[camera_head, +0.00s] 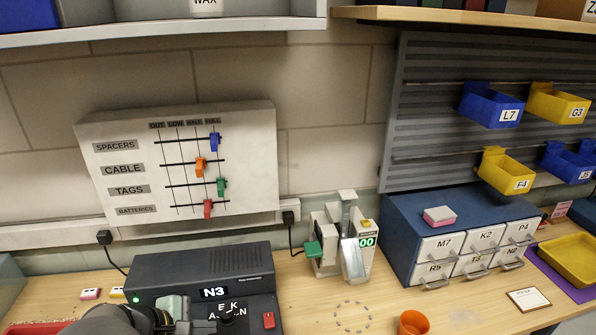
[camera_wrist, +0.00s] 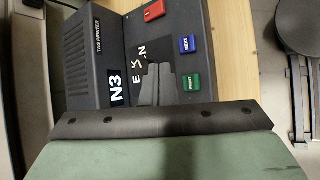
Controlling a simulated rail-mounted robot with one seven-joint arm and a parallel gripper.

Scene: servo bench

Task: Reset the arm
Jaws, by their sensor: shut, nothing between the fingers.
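My gripper (camera_wrist: 157,68) is shut and empty. In the wrist view its grey fingertips are over the display of a dark grey tag printer (camera_wrist: 84,45) marked N3, and they hide part of the display's letters. I cannot tell whether they touch it. In the head view my gripper (camera_head: 230,312) comes in from the bottom left, in front of the same printer (camera_head: 200,266). The printer has a red button (camera_wrist: 154,10), a blue NEXT button (camera_wrist: 187,44) and a green PRINT button (camera_wrist: 191,82).
A slider panel (camera_head: 120,130) hangs on the wall behind the printer. A small device with a green display (camera_head: 367,242) stands right of the printer. A blue drawer cabinet (camera_head: 397,235) and an orange cup (camera_head: 412,322) are further right.

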